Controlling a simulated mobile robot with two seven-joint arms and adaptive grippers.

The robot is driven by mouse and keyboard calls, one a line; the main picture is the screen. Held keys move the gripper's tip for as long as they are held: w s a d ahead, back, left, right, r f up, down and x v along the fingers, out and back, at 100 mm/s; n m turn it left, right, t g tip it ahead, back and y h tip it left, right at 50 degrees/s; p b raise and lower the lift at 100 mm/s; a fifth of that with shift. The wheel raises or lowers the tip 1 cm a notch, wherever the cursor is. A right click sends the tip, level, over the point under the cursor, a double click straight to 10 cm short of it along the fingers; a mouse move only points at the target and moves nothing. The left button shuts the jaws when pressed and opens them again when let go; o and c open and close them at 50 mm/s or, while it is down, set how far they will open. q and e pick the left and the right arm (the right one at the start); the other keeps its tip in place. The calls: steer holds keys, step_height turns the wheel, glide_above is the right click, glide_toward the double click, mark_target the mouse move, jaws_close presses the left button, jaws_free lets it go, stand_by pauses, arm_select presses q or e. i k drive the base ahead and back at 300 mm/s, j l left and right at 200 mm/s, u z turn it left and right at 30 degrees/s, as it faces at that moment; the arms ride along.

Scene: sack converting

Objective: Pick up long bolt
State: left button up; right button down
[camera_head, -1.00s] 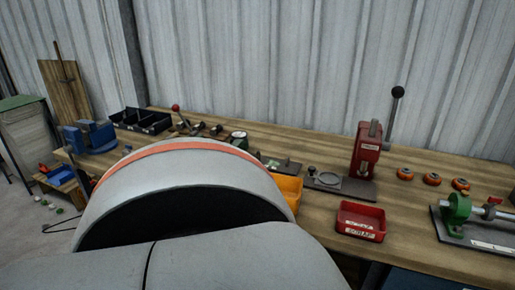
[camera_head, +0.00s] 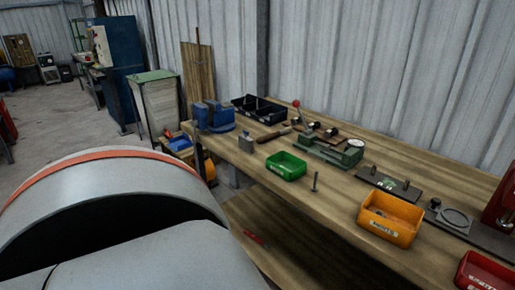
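A long bolt (camera_head: 315,182) stands upright on the wooden workbench, between the green bin and the orange bin. It is thin and grey, and nothing touches it. A large grey rounded part of my own body with an orange stripe fills the lower left of the head view. Neither of my grippers shows in the head view.
On the workbench (camera_head: 325,208) are a green bin (camera_head: 286,168), an orange bin (camera_head: 388,228), a red bin (camera_head: 484,273), a blue vise (camera_head: 213,117), a black divided tray (camera_head: 258,108) and a green dial-gauge fixture (camera_head: 330,152). A lower shelf (camera_head: 270,235) holds a red-handled tool (camera_head: 256,240).

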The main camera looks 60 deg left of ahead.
mark_target(314, 189)
steer(key=u, duration=1.4)
